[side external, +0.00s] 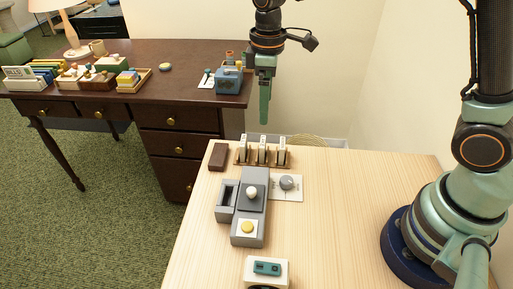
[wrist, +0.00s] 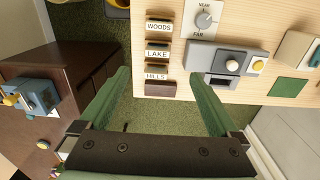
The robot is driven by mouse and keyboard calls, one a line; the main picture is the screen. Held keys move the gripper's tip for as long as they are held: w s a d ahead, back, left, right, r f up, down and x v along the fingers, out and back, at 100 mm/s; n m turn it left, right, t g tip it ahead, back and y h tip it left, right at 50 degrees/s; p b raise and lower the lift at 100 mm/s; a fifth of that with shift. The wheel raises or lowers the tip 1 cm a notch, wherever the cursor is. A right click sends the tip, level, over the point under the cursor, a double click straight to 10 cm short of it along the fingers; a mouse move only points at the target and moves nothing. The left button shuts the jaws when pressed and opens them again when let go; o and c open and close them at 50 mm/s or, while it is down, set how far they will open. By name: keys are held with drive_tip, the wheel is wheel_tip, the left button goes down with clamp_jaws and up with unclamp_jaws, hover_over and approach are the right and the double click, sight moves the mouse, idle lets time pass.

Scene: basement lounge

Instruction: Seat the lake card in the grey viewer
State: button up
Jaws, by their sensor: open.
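The lake card (wrist: 157,54), labelled LAKE, stands between the WOODS card (wrist: 159,26) and the HILLS card (wrist: 156,76). In the side view the lake card (side external: 262,148) is the middle of three upright pale cards in a wooden rack. The grey viewer (side external: 250,220) lies nearer the camera, with a dark slot on its left side, a white knob and a yellow button; it also shows in the wrist view (wrist: 236,50). My gripper (side external: 264,120) is open and empty, pointing down above and behind the rack. Its fingers (wrist: 160,72) spread wide in the wrist view.
A NEAR/FAR dial (side external: 287,183) sits beside the viewer. A dark brown block (side external: 218,157) is beside the rack. The table's right part is clear. A dark desk (side external: 180,80) with boxes stands behind.

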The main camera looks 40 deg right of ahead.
hover_over(264, 143)
wheel_tip(264, 143, down, 7)
drive_tip(key=shift+w+f, duration=0.3)
drive_tip(key=shift+f, duration=1.15)
drive_tip(key=shift+w+f, duration=0.2)
drive_tip(key=shift+f, duration=1.1)
drive_tip(key=c, duration=1.4)
